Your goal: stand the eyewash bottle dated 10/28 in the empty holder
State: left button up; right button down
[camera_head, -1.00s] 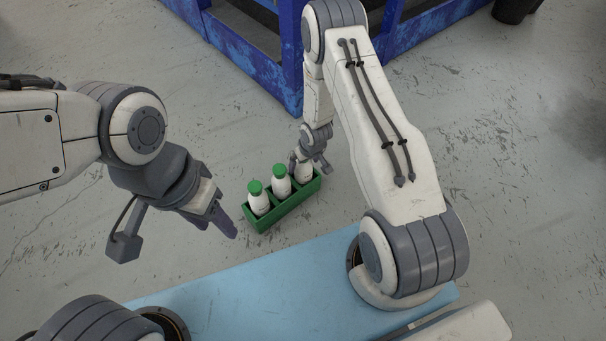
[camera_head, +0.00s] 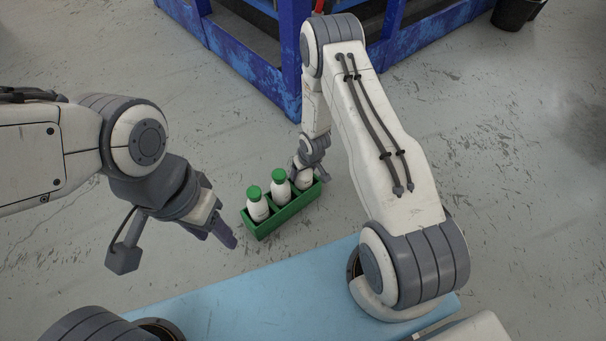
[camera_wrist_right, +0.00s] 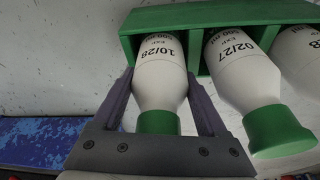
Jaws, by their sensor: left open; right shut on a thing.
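The eyewash bottle dated 10/28 (camera_wrist_right: 158,85), white with a green cap, is between the fingers of my right gripper (camera_wrist_right: 160,92) in the right wrist view. The gripper is shut on it. In the head view this bottle (camera_head: 305,182) is at the right end compartment of the green holder (camera_head: 290,217), its cap hidden by my right gripper (camera_head: 309,165). It looks upright, its base hidden by the holder; I cannot tell whether it rests on the bottom. My left gripper (camera_head: 228,235) is open and empty, left of the holder.
Two other white bottles with green caps stand in the holder: a left one (camera_head: 257,207) and a middle one (camera_head: 280,183), dated 02/27 (camera_wrist_right: 240,75). A blue metal frame (camera_head: 262,72) stands behind. Grey floor around the holder is clear.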

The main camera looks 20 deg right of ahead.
notch_tip(320, 180, up, 9)
jog(key=p, duration=0.5)
jog(key=shift+r+p, duration=0.6)
jog(key=shift+r, duration=0.15)
jog(key=s+r+p, duration=0.3)
jog(key=r+p, duration=1.2)
jog(key=r, duration=0.3)
jog(key=s+a+r+m+p, duration=0.1)
jog(key=s+r+p, duration=0.3)
jog(key=r+p, duration=1.1)
jog(key=s+a+r+p, duration=0.1)
jog(key=s+r+p, duration=0.2)
jog(key=r+p, duration=1.1)
notch_tip(320, 180, up, 9)
jog(key=shift+s+r+m+p, duration=0.15)
jog(key=shift+m+p, duration=0.25)
